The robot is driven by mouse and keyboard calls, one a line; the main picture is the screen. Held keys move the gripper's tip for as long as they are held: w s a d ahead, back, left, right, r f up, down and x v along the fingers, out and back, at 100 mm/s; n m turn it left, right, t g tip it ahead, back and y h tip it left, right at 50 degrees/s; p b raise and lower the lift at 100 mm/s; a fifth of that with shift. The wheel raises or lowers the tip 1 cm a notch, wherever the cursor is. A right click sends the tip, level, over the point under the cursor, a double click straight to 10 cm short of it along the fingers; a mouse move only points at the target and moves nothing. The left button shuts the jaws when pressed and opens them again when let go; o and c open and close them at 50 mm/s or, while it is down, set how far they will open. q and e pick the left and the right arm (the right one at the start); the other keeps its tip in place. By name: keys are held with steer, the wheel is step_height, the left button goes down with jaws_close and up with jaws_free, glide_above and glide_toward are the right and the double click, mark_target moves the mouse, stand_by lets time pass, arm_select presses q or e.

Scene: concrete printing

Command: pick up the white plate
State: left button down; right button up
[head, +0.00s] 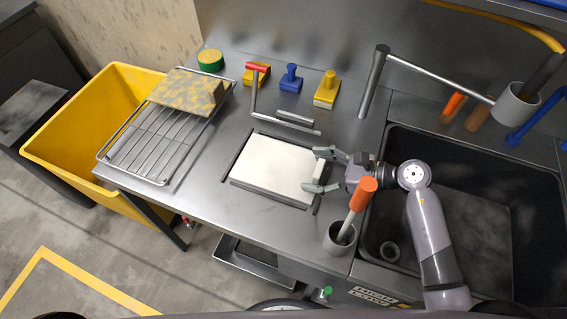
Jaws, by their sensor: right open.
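The white plate (270,168) lies flat in a shallow recess of the steel worktop, in the middle of the head view. My right gripper (322,170) is open at the plate's right edge. One finger is near the upper right corner and the other near the lower right corner. I cannot tell whether the fingers touch the plate. My left gripper is not in view.
An orange-handled tool stands in a grey cup (340,238) just below my right gripper. A dark sink (480,230) is at right. A wire rack (150,150) with a speckled slab (186,92) and a yellow bin (75,125) are at left. Colored stamp-like tools (290,80) stand behind.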

steer(key=c, duration=1.6)
